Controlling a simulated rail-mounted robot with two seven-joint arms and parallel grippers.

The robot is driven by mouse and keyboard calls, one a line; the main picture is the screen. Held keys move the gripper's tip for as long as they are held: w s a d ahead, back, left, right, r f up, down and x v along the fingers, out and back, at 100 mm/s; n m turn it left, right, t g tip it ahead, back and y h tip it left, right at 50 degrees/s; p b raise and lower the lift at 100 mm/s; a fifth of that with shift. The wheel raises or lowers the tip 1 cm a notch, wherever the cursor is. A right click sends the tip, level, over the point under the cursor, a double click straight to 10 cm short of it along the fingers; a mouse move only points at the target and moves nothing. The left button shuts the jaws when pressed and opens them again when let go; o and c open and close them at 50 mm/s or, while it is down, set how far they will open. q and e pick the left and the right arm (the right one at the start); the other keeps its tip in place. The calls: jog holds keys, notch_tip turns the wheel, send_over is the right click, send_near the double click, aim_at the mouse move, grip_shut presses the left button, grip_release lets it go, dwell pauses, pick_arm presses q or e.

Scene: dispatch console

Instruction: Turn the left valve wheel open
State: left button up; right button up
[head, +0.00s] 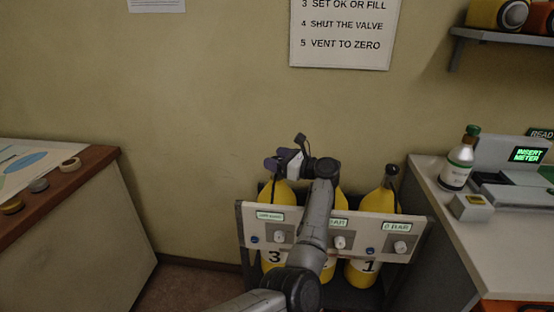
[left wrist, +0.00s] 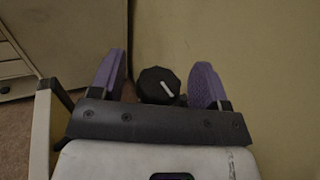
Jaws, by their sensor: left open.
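The left valve wheel is the black faceted knob (left wrist: 157,86) with a white mark, seen from above in the left wrist view. My left gripper (left wrist: 158,78) is open, with one purple finger on each side of the knob and a visible gap on both sides. In the head view my left gripper (head: 283,161) is over the top of the left yellow cylinder (head: 273,257), numbered 3, and hides its valve. My arm covers much of the middle cylinder. My right gripper is not in view.
A grey panel (head: 416,228) with white knobs and small displays crosses the front of the cylinders. The right cylinder (head: 362,272), numbered 1, has a black valve (head: 392,172). A counter (head: 435,210) with a bottle (head: 459,160) is at the right; a wood-topped desk (head: 95,165) is at the left.

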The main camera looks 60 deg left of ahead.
aim_at(279, 159)
pick_arm(q)
jog(key=shift+r, duration=0.1)
jog(key=shift+r, duration=0.35)
jog(key=r+p, duration=0.1)
jog(key=r, duration=0.1)
jog(key=r+p, duration=0.1)
jog(key=r, duration=0.1)
jog(key=shift+w+d, duration=0.2)
jog(key=shift+d, duration=0.2)
jog(key=w+d+r+p, duration=0.2)
jog(key=d+r, duration=0.4)
jog(key=d, duration=0.4)
jog(key=shift+w+d+p, duration=0.2)
jog(key=shift+w+p, duration=0.1)
jog(key=shift+w, duration=0.3)
